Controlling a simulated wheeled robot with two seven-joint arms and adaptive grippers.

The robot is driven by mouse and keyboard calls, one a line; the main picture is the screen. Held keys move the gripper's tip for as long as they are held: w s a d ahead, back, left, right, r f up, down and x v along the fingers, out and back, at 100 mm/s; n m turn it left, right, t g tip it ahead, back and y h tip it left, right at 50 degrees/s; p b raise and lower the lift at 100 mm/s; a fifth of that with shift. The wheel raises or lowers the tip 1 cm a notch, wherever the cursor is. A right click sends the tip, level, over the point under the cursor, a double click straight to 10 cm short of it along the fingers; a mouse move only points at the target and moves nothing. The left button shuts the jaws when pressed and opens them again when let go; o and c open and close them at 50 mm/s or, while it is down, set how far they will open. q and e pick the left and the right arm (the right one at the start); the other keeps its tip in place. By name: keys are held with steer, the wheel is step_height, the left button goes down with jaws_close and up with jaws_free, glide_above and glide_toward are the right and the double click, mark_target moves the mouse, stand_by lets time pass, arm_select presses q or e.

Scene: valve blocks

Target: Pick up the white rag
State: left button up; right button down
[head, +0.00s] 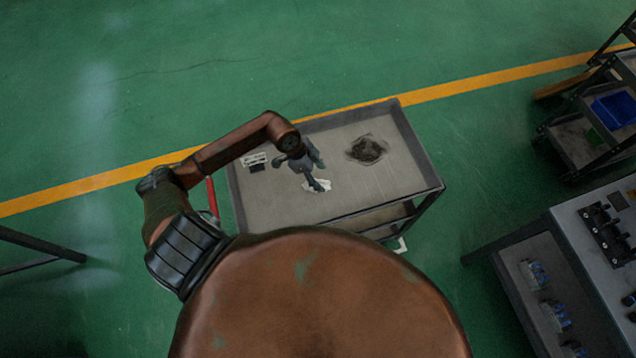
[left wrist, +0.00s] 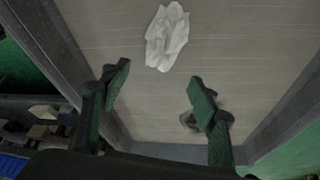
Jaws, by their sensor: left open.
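The white rag (head: 323,186) lies crumpled on the top tray of a grey cart (head: 270,205), near its front edge. In the left wrist view the rag (left wrist: 167,38) lies beyond the fingertips, at the top of the picture. My left gripper (head: 313,176) is above the tray, over the rag, and hides part of it in the head view. In the left wrist view the left gripper (left wrist: 160,90) is open, with only bare tray between its fingers. The height of the fingers above the rag is hard to tell. My right gripper is not in view.
A dark patch or cloth (head: 367,149) lies on the tray to the right. Small white and black items (head: 255,161) are at the tray's left. The tray has a raised rim. A workbench (head: 570,230) and a shelf rack (head: 590,135) stand at the right.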

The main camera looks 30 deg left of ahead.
mark_target(324, 182)
arm_select(q)
steer(key=x, duration=0.4)
steer(key=shift+s+f, duration=0.1)
steer(key=shift+f, duration=0.35)
steer(key=c, duration=0.5)
steer(key=shift+c, duration=0.8)
steer(key=c, duration=0.3)
steer(key=shift+c, duration=0.7)
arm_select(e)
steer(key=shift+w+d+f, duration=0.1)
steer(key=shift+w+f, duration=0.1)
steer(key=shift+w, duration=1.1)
